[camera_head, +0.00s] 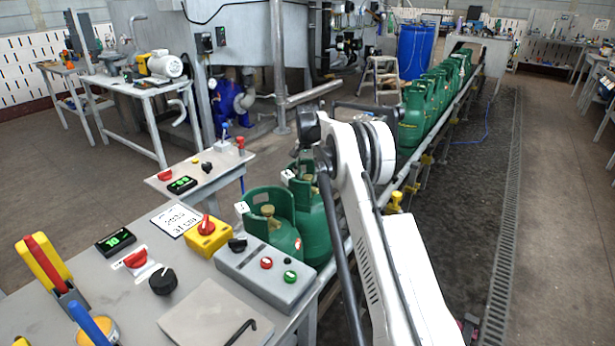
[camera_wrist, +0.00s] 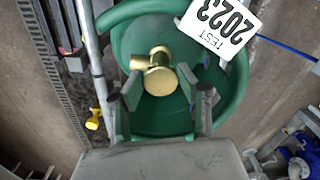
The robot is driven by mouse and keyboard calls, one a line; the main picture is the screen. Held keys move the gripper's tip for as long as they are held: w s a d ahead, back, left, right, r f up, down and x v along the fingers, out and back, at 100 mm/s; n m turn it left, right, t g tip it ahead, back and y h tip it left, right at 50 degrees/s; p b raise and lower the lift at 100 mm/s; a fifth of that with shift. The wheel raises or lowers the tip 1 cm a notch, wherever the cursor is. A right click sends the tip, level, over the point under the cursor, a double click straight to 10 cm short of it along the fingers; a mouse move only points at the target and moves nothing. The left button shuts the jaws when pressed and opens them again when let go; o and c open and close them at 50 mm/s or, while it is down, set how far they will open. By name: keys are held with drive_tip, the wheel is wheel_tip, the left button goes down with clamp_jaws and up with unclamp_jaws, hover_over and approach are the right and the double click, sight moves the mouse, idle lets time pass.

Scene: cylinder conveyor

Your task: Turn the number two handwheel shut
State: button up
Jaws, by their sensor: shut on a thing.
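In the wrist view a green gas cylinder (camera_wrist: 140,45) has a brass handwheel (camera_wrist: 159,77) on its valve, inside a green collar. The fingers of my gripper (camera_wrist: 160,88) come from below, one on each side of the handwheel, and are shut on it. A white tag (camera_wrist: 218,25) reading TEST 2023 hangs at the collar. In the head view this seems to be the second green cylinder (camera_head: 313,222), under my arm; its handwheel is hidden there. A nearer green cylinder (camera_head: 272,234) with a brass handwheel (camera_head: 267,211) stands beside it. I see no number two.
More green cylinders (camera_head: 411,118) stand in a row on the conveyor toward the back.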

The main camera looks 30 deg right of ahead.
sight(307, 177)
drive_tip(key=o, duration=1.1)
drive_tip(key=shift+o, duration=0.2)
wheel_tip(307, 177, up, 12)
